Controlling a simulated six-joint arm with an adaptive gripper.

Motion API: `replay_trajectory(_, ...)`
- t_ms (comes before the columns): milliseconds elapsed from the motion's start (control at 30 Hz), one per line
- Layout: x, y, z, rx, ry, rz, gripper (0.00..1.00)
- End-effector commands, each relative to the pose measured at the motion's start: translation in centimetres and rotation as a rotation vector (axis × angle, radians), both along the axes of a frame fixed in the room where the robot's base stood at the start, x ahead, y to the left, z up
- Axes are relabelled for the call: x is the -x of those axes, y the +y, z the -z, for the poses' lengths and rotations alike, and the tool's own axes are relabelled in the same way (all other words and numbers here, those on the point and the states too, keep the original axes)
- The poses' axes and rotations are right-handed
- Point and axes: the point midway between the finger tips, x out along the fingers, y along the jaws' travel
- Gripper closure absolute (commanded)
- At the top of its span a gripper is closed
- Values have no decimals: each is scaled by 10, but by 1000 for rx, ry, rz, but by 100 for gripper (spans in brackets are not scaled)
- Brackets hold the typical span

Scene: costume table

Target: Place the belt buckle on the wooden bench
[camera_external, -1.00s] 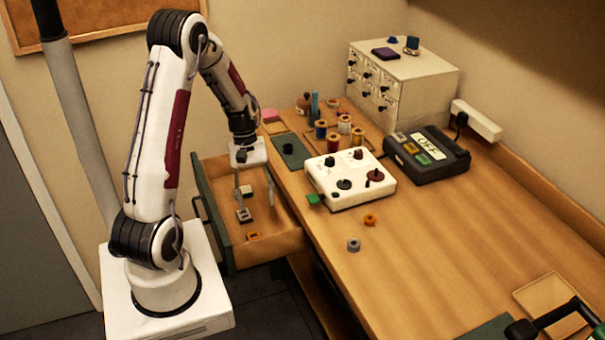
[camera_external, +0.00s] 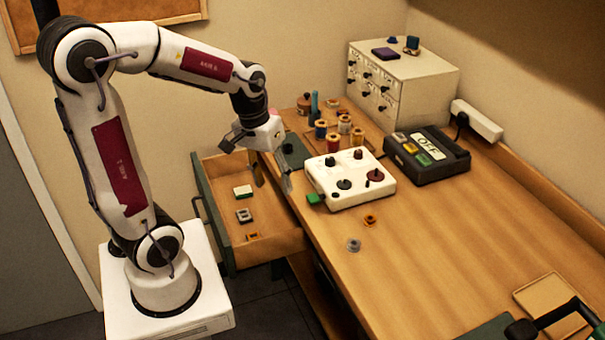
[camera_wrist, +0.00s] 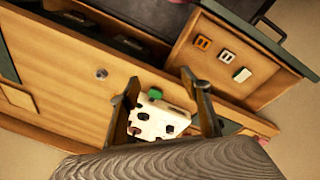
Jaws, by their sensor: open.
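In the open drawer (camera_external: 275,243) lie a grey square piece with openings (camera_external: 244,215), which looks like a belt buckle, and a similar orange piece (camera_external: 252,237). A white block with green (camera_external: 243,191) lies behind them. I cannot tell for sure which piece is the belt buckle. The wrist view shows the grey piece (camera_wrist: 226,56), the orange piece (camera_wrist: 202,42) and the white block (camera_wrist: 242,75). The wooden bench (camera_external: 440,235) is right of the drawer. My gripper (camera_external: 259,169) is open and empty, tilted above the drawer's bench side; it also shows in the wrist view (camera_wrist: 166,90).
A white control box with knobs (camera_external: 350,178) stands on the bench near my gripper. Thread spools (camera_external: 333,141) stand behind it. A dark device marked OFF (camera_external: 427,155) is to its right. Small grey (camera_external: 354,245) and orange (camera_external: 370,220) rings lie in front. The bench's middle is clear.

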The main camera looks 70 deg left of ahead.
Motion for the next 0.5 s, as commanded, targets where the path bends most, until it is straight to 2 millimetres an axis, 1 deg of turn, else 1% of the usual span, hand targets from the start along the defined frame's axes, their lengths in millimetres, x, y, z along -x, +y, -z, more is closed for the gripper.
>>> replay_trajectory(33,3,-8,-8,-16,-20,37,53)
replay_trajectory(200,13,-29,-26,-64,-75,150,53)
replay_trajectory(500,37,-61,-53,-145,-177,344,53)
